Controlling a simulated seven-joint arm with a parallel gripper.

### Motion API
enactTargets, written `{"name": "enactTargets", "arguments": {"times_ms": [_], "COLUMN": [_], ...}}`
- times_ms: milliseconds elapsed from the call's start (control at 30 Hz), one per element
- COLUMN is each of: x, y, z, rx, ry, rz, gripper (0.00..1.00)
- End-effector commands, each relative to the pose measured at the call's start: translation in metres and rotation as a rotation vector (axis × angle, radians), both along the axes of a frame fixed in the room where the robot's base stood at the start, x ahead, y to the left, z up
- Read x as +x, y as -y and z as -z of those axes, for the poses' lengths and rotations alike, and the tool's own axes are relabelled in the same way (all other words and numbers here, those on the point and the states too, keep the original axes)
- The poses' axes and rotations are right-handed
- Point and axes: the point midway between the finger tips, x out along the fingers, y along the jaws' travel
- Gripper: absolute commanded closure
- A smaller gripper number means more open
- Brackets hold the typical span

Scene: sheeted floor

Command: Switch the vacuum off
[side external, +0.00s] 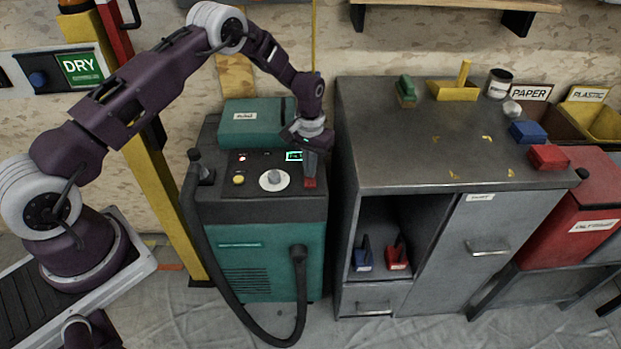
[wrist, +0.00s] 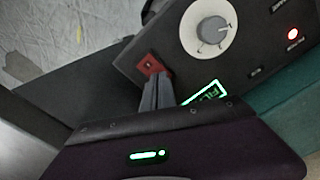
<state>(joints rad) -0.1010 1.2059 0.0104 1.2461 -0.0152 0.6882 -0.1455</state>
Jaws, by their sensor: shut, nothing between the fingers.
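The vacuum (side external: 265,262) is a teal and dark grey cabinet with a control panel on top. The panel has a white dial with a grey knob (side external: 274,178), a yellow button (side external: 238,179), a lit red lamp (side external: 242,158) and a lit green display (side external: 294,156). A small red switch (side external: 310,184) sits near the panel's right edge. My gripper (side external: 310,177) is shut and empty, pointing down at the red switch. In the wrist view, its fingertips (wrist: 157,82) are at or just beside the red switch (wrist: 149,66); I cannot tell whether they touch. The dial (wrist: 212,30) and red lamp (wrist: 293,34) also show there.
A black hose (side external: 213,268) loops in front of the vacuum. A grey cabinet (side external: 440,170) stands close on the right, with small blocks and a yellow tray (side external: 453,91) on top. A yellow post (side external: 175,200) stands at left. Red and yellow bins are at far right.

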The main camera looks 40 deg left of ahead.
Motion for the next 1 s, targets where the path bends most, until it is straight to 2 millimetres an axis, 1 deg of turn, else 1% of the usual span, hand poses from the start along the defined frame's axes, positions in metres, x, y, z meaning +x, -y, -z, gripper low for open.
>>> {"name": "enactTargets", "arguments": {"times_ms": [100, 200, 800, 900, 1000], "x": [-0.001, 0.0, 0.0, 0.0, 0.0], "y": [0.0, 0.0, 0.0, 0.0, 0.0], "z": [0.002, -0.001, -0.062, -0.068, -0.069], "rx": [-0.001, 0.0, 0.0, 0.0, 0.0], "ry": [-0.002, -0.001, 0.0, -0.001, -0.001], "rz": [0.0, 0.0, 0.0, 0.0, 0.0], "gripper": [1.0, 1.0, 1.0, 1.0, 1.0]}}
